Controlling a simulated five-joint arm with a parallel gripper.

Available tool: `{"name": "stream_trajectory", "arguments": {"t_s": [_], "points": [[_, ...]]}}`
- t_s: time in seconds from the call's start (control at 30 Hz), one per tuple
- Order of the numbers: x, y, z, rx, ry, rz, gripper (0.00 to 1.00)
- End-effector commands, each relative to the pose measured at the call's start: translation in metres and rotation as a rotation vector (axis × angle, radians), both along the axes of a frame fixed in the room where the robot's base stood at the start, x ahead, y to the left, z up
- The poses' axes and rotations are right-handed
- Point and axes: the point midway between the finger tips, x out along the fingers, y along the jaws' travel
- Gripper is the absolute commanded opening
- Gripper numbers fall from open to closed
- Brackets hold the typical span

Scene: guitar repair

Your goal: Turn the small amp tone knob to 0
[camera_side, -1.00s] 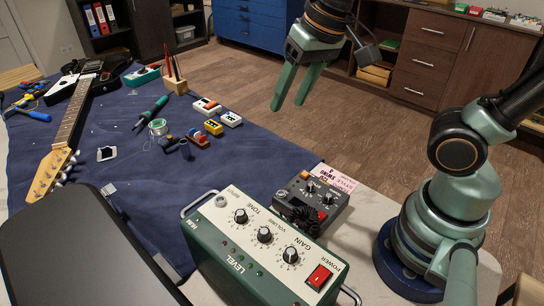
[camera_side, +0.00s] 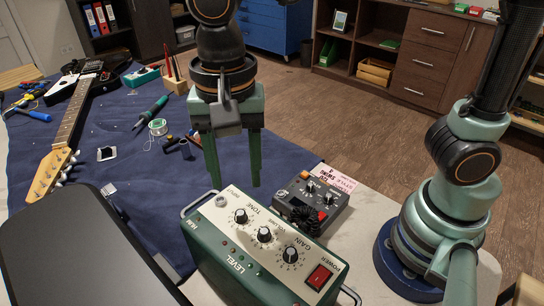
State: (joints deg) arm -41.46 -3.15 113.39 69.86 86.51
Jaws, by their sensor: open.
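The small amp (camera_side: 262,258) is a green box with a cream top panel near the front middle. Its tone knob (camera_side: 241,216), black with a pale cap, is the leftmost of three knobs in a row, beside the word TONE. The direction its pointer faces is too small to tell. My gripper (camera_side: 236,186) points down with its two green fingers apart and nothing between them. It appears above and behind the amp's far left end, apart from the knob.
A dark pedal (camera_side: 312,202) with knobs and a black coiled cable stands right behind the amp. A black case (camera_side: 85,252) lies to the left. A guitar (camera_side: 70,125), a soldering iron (camera_side: 152,112) and a solder spool (camera_side: 158,127) lie on the blue mat (camera_side: 105,177).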

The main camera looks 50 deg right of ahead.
Motion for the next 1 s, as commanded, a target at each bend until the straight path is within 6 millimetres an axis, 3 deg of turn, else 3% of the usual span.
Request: {"name": "stream_trajectory", "arguments": {"t_s": [0.1,0.33,0.53,0.8,0.83,0.97,1.0], "points": [[-0.001,-0.001,-0.025,-0.004,0.004,0.000,0.53],[0.000,-0.001,-0.060,-0.002,0.002,0.001,0.53],[0.000,0.000,-0.072,0.001,-0.001,0.001,0.53],[0.000,0.000,-0.074,0.001,-0.001,0.001,0.53],[0.000,0.000,-0.074,0.001,-0.001,0.001,0.49],[0.000,0.000,-0.074,0.001,-0.001,0.001,0.00],[0.000,0.000,-0.073,0.001,-0.001,0.001,0.00]]}}
